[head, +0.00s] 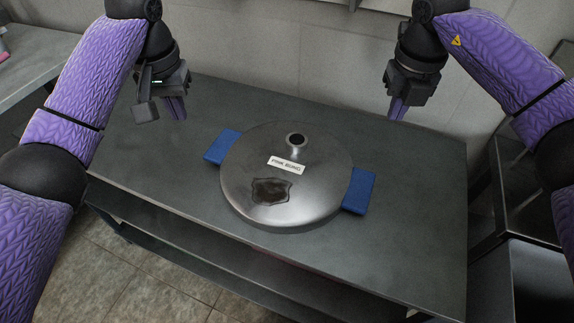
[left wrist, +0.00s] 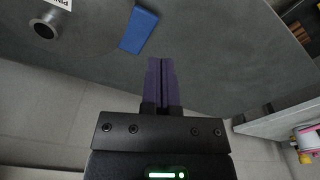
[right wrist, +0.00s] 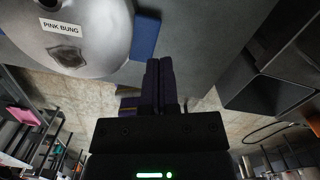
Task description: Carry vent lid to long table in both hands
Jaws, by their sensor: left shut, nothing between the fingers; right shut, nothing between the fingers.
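The vent lid (head: 310,205) is a round domed metal lid with a short hollow pipe on top, a white label and a dark patch. It lies on a dark grey table (head: 410,255). A blue handle sticks out at its left (head: 223,146) and another at its right (head: 358,190). My left gripper (head: 176,112) is shut and empty, above the table to the upper left of the lid. My right gripper (head: 397,112) is shut and empty, beyond the lid to its upper right. Both are apart from the handles. In the right wrist view the label reads "PINK BUNG" (right wrist: 62,26).
Another grey surface (head: 35,55) stands at the far left with a pink item on it. A pale wall (head: 290,50) rises behind the table. Dark metal furniture (head: 530,230) stands close at the right. Tiled floor (head: 150,280) shows in front. The table top around the lid is clear.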

